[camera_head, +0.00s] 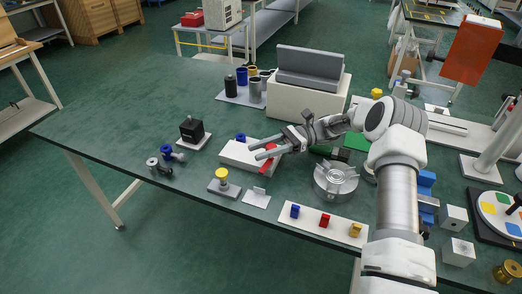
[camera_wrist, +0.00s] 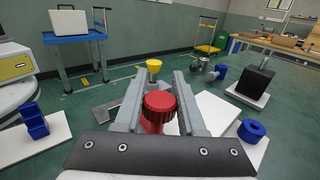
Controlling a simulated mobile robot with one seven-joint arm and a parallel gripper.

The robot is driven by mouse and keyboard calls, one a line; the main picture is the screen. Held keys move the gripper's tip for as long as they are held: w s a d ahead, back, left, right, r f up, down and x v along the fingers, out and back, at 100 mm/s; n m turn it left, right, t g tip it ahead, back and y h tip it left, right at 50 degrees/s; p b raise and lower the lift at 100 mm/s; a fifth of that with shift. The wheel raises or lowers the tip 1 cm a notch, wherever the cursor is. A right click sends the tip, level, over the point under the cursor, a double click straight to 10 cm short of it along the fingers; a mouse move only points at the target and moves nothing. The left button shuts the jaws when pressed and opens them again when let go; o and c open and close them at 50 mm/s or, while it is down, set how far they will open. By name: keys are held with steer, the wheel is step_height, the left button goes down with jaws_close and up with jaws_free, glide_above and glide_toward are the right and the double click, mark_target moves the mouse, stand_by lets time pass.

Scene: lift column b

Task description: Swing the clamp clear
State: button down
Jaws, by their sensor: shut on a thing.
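The clamp has a red arm (camera_head: 268,167) lying by the right end of a white block (camera_head: 235,156). A round, ribbed red knob (camera_wrist: 159,102) stands between my fingers in the wrist view. My gripper (camera_head: 256,152) is over the right part of the block, its fingers pointing left. It is shut on the red knob, with a finger on each side in the wrist view (camera_wrist: 156,95). My fingers hide part of the clamp in the head view.
A yellow-topped post (camera_head: 222,175) and a small white plate (camera_head: 257,198) stand in front of the block. A black cube (camera_head: 192,130) is to its left. A round metal chuck (camera_head: 336,179) stands close on the right. The table's left part is clear.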

mark_target(265, 163)
steer(key=shift+s+n+g+h, duration=0.15)
steer(key=shift+n+g+h, duration=0.55)
steer(key=shift+g, duration=0.4)
steer(key=shift+r, duration=0.1)
steer(key=c, duration=0.5)
jaws_free()
steer(key=r, duration=0.3)
steer(key=d+r+p, duration=0.1)
steer(key=r, duration=0.1)
steer(key=shift+s, duration=0.1)
steer(key=s+d+r+p, duration=0.3)
steer(key=d+r, duration=0.3)
steer(key=d, duration=0.4)
steer(key=shift+d, duration=0.15)
steer(key=shift+s, duration=0.1)
